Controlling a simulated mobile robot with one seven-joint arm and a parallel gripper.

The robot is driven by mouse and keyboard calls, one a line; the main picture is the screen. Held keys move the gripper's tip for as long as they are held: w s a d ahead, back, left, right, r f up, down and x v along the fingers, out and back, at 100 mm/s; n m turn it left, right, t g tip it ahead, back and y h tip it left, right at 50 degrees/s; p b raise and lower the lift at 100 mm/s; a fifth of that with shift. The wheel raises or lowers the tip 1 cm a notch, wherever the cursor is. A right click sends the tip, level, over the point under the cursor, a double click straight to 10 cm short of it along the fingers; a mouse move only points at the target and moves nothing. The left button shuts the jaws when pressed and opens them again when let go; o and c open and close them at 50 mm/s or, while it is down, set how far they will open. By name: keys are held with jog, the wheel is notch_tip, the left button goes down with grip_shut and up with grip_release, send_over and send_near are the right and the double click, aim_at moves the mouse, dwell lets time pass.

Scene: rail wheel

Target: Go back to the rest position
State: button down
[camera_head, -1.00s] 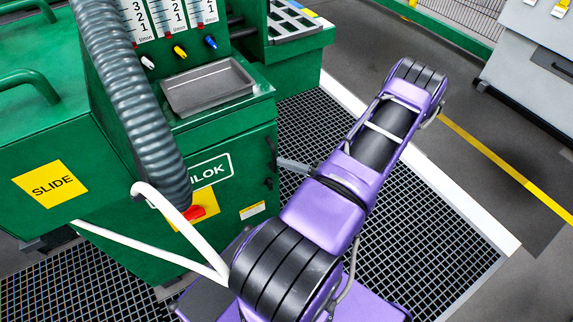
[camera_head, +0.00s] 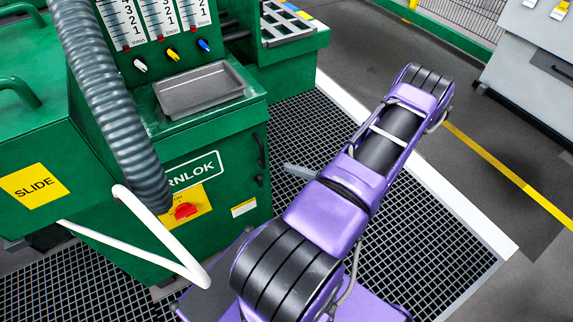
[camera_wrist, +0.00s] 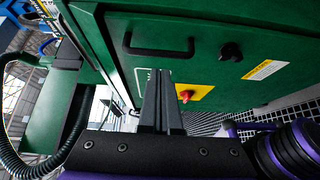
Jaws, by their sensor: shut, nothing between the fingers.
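My gripper (camera_wrist: 160,78) shows in the wrist view, with its two dark fingers together and nothing between them. Behind the fingers is the green machine cabinet (camera_wrist: 205,25); no contact with it can be made out. In the head view my purple arm reaches up and to the right over the floor grating, and a grey piece sticks out to its left, beside the cabinet (camera_head: 235,150). The gripper cannot be made out clearly there.
The cabinet carries a grey tray (camera_head: 200,90), a red switch (camera_head: 185,211) and a black handle (camera_wrist: 160,50). A grey hose (camera_head: 110,100) hangs at left. A grey cabinet (camera_head: 535,60) stands far right. Open floor (camera_head: 490,130) lies right of my arm.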

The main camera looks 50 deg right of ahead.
jog(key=s+d, duration=0.4)
jog(key=s, duration=0.2)
jog(key=shift+d, duration=0.25)
